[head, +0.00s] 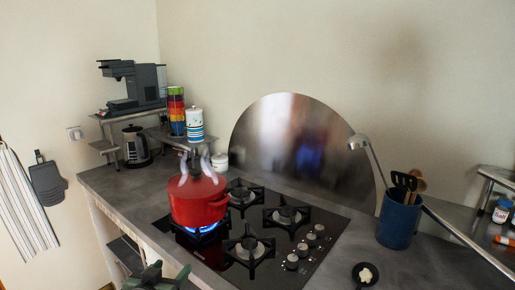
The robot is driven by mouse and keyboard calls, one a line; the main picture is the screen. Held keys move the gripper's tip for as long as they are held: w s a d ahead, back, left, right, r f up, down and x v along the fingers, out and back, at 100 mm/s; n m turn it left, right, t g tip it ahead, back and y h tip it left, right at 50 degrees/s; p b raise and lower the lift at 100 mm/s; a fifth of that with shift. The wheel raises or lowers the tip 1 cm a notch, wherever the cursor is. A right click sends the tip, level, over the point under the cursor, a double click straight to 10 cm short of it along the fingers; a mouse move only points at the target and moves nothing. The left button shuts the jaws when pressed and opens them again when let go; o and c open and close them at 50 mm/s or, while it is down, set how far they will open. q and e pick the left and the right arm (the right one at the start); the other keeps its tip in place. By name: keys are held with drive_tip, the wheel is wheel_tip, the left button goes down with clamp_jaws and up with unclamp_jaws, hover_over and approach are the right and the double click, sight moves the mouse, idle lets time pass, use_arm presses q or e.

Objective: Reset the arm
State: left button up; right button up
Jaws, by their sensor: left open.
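My left gripper (160,275) shows at the bottom edge, left of centre, as dark and green parts cut off by the frame. It is open, and I see nothing held in it. It is in front of the counter, below the red pot (197,201) in the picture and apart from it. My right gripper is not in view.
The red pot stands on a lit burner with a blue flame (203,230) and pale wisps above it. The black hob (300,243) has several burners. A blue utensil crock (397,222) and a small black pan (365,273) stand right. A kettle (136,146) stands back left.

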use_arm(q)
drive_tip(key=s+d+f+g, duration=0.1)
drive_tip(key=s+f+g, duration=0.4)
drive_tip(key=s+f, duration=0.95)
drive_tip(key=s+f+g+y, duration=0.1)
drive_tip(key=s+f+g, duration=0.15)
drive_tip(key=s, duration=0.75)
drive_tip(key=s+f+g, duration=0.1)
drive_tip(key=s+g, duration=0.2)
drive_tip(key=s, duration=0.7)
wheel_tip(320, 180, down, 26)
drive_tip(key=s+g, duration=0.1)
drive_tip(key=s+a+f+m+g, duration=0.1)
drive_tip(key=s+a+f, duration=0.1)
drive_tip(key=s+f, duration=1.3)
drive_tip(key=shift+s+a+f, duration=0.3)
drive_tip(key=shift+s+f, duration=0.1)
drive_tip(key=shift+s, duration=0.45)
drive_tip(key=shift+c, duration=0.3)
